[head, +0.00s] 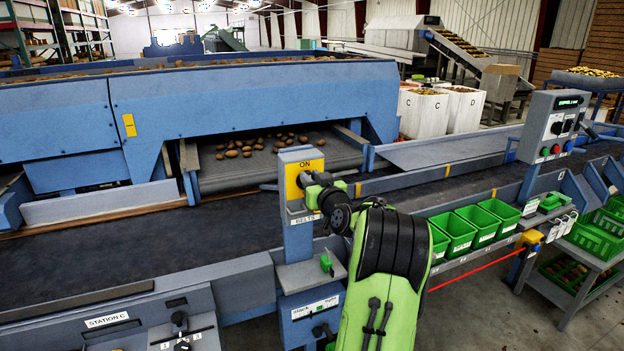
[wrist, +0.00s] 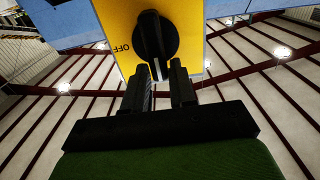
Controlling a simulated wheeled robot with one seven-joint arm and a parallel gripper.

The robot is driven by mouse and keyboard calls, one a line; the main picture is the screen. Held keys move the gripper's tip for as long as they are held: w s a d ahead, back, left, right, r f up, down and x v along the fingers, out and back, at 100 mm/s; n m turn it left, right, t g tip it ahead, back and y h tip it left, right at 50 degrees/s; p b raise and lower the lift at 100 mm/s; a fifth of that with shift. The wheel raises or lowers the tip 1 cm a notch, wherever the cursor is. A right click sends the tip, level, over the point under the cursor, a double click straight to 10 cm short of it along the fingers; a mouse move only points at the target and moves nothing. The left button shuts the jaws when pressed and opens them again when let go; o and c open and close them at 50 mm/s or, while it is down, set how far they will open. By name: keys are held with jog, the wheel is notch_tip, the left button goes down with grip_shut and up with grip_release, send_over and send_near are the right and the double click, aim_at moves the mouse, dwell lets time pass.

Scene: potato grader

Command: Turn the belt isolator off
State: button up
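The belt isolator is a yellow plate (head: 291,171) on a grey-blue post, with "ON" at its top and a "BELTS" label (head: 304,219) below. Its black rotary knob (wrist: 155,38) shows in the wrist view, with a white line pointing down the picture. The "OFF" mark (wrist: 124,48) is to the left of the knob, and the line does not point at it. My gripper (wrist: 160,67) has its two black fingers apart, at either side of the knob's lower end. I cannot tell whether they touch it. In the head view my gripper (head: 310,181) hides the knob.
A control box (head: 555,125) with coloured buttons stands at the right. Green bins (head: 478,224) and a red cord (head: 477,271) lie right of my arm. A dark belt (head: 170,245) runs behind the post. A small green-handled switch (head: 326,264) sits below the isolator.

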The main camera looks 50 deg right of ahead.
grip_shut()
jog(key=shift+m, duration=0.3)
jog(key=shift+s+d+f+m+p, duration=0.25)
jog(key=shift+d+f+m, duration=0.2)
jog(key=shift+m, duration=2.4)
jog(key=shift+s+d+f+m+p, duration=0.1)
jog(key=shift+s+d+f+m, duration=0.25)
jog(key=shift+m, duration=2.55)
jog(key=shift+s+d+f+m+p, duration=0.15)
jog(key=shift+d+f+m, duration=0.3)
jog(key=shift+m, duration=2.4)
jog(key=shift+a+f, duration=0.1)
jog(key=shift+f, duration=0.1)
jog(key=shift+o, duration=2.1)
grip_release()
jog(key=shift+r, duration=0.1)
